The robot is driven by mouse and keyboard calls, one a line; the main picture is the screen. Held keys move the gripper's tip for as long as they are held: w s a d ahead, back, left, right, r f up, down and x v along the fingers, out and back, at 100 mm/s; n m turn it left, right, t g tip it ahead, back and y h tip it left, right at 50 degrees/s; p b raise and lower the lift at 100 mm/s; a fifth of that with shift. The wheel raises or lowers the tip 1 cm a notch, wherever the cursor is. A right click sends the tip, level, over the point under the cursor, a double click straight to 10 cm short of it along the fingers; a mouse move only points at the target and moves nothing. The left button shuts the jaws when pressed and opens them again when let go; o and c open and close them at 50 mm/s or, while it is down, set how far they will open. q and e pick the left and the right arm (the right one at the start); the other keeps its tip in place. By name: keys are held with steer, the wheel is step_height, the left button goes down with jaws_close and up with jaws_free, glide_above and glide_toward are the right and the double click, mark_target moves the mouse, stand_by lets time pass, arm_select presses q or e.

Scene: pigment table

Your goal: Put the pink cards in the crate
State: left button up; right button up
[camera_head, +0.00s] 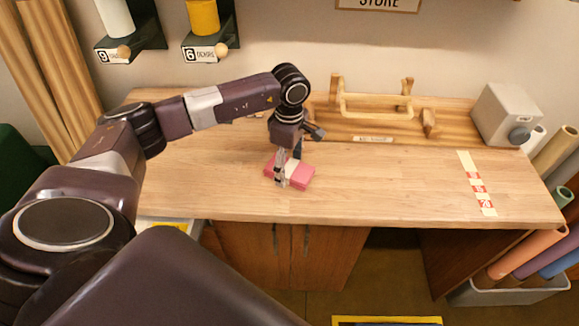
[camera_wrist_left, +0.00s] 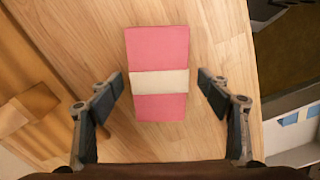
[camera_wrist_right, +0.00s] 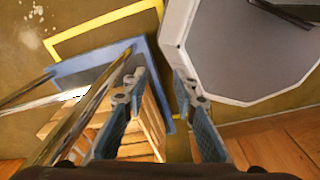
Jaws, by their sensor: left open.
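The pink cards are a pink block with a cream band (camera_head: 303,178), lying flat on the wooden table near its front edge. They also show in the left wrist view (camera_wrist_left: 160,45), centred between the fingers. My left gripper (camera_head: 287,178) points down over the cards. In the left wrist view its fingers (camera_wrist_left: 160,88) are open, one on each side of the cards with gaps. My right gripper (camera_wrist_right: 160,82) is open and empty, away from the table. A slatted wooden crate (camera_wrist_right: 150,118) shows below it, partly hidden by its left finger.
A wooden rack (camera_head: 375,125) stands at the table's back, with a grey box (camera_head: 503,115) to its right. A strip with red marks (camera_head: 477,185) lies on the table's right. Rolls in a bin (camera_head: 505,292) stand at far right. The table's middle is clear.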

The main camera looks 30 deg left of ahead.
arm_select(q)
steer(key=shift+f, duration=0.2)
steer(key=c, duration=1.5)
steer(key=shift+r, duration=0.1)
